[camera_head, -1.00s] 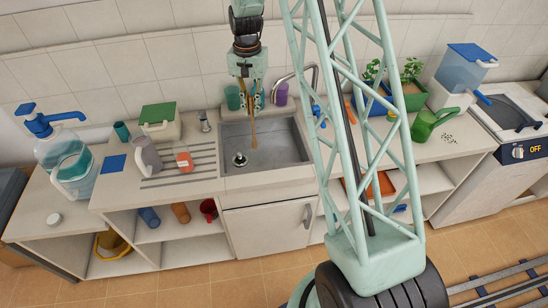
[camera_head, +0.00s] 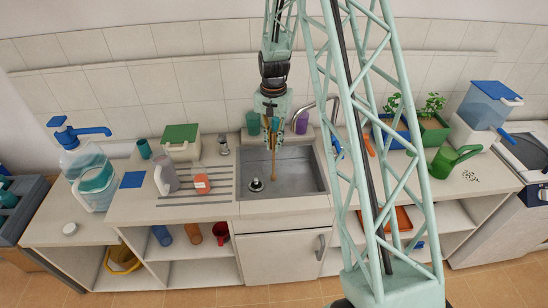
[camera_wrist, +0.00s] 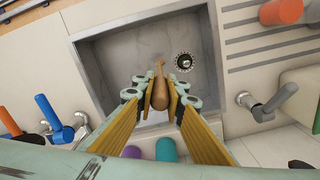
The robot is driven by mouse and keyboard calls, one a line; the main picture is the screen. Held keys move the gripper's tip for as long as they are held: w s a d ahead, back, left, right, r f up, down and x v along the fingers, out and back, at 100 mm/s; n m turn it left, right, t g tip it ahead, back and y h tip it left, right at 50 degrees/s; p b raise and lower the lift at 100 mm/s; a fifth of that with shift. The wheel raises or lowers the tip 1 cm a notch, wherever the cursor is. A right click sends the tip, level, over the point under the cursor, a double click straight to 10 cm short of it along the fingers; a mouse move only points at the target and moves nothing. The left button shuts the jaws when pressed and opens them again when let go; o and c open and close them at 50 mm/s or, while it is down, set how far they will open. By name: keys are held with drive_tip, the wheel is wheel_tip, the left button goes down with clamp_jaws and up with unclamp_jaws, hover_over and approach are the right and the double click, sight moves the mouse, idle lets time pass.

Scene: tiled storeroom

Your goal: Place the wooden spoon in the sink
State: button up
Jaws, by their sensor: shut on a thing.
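The wooden spoon (camera_head: 274,158) hangs down from my gripper (camera_head: 271,108) over the sink in the head view. My gripper is shut on the spoon near its upper part. In the wrist view the spoon (camera_wrist: 160,90) sits between the fingers of my gripper (camera_wrist: 158,102), and its far end points into the basin. The sink (camera_head: 310,170) is a grey rectangular basin set in the counter. It also shows in the wrist view (camera_wrist: 110,70), with its drain fitting beside the spoon. I cannot tell whether the spoon touches the basin floor.
A faucet (camera_head: 327,104) stands at the sink's back right. A teal cup (camera_head: 253,123) and a purple cup (camera_head: 302,122) stand behind the sink. A grey pitcher (camera_head: 165,175) and an orange-labelled bottle (camera_head: 201,180) stand on the left. A green watering can (camera_head: 452,160) is on the right.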

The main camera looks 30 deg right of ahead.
drive_tip(key=shift+f, duration=1.3)
wheel_tip(320, 180, down, 4)
drive_tip(key=shift+r+p, duration=0.15)
drive_tip(key=shift+p, duration=0.3)
drive_tip(key=shift+o, duration=1.4)
drive_tip(key=shift+f, duration=0.2)
drive_tip(key=o, duration=0.5)
drive_tip(key=shift+c, duration=0.2)
drive_tip(key=shift+r, duration=0.2)
